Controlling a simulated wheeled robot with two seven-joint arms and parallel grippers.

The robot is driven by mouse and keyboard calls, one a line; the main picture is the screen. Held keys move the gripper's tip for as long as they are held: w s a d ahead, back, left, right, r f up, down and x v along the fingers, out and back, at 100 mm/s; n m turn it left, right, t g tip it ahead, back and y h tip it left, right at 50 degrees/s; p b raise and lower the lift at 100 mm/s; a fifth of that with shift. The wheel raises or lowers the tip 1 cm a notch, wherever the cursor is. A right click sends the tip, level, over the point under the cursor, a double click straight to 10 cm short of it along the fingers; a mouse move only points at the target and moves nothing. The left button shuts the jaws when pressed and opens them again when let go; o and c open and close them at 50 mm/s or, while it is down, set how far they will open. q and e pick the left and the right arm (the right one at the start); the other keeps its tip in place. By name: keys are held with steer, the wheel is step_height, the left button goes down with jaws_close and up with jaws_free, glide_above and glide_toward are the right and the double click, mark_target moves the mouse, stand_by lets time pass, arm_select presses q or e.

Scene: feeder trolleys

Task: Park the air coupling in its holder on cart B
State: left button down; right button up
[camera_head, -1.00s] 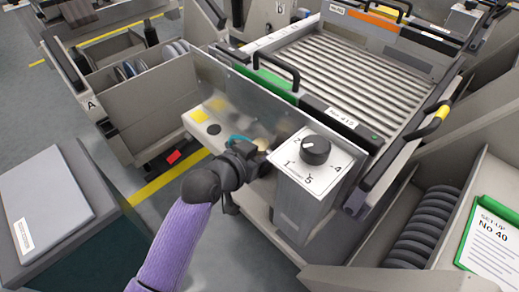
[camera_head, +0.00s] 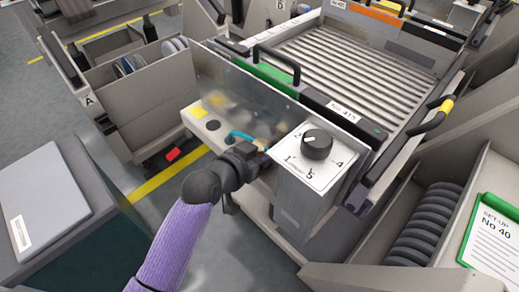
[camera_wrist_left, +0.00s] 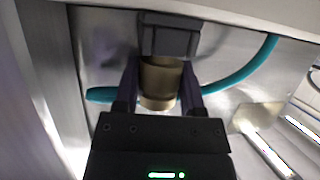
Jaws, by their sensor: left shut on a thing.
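The air coupling (camera_wrist_left: 160,82) is a brass-coloured cylinder with a teal hose (camera_wrist_left: 240,67). My left gripper (camera_wrist_left: 160,92) is shut on it, one dark finger on each side. A grey block (camera_wrist_left: 168,35), seemingly the holder, is right at the coupling's far end; I cannot tell whether the coupling sits in it. In the head view my left gripper (camera_head: 258,153) is low at the front panel of the middle cart (camera_head: 238,88), left of the dial box, with the teal hose (camera_head: 240,134) behind it. My right gripper is not in view.
The dial box (camera_head: 300,205) with a black knob (camera_head: 317,144) stands close right of my gripper. Cart A (camera_head: 150,100) is at the left. A grey cabinet (camera_head: 42,190) is at the lower left. A bin of dark discs (camera_head: 425,225) is at the right.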

arm_select(q)
steer(key=shift+f, duration=0.15)
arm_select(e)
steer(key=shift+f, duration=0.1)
arm_select(q)
steer(key=shift+c, duration=2.2)
jaws_free()
steer(key=o, duration=0.3)
steer(key=shift+o, duration=0.2)
steer(key=p+v, duration=0.5)
steer(key=v, duration=0.5)
steer(key=shift+p, duration=0.3)
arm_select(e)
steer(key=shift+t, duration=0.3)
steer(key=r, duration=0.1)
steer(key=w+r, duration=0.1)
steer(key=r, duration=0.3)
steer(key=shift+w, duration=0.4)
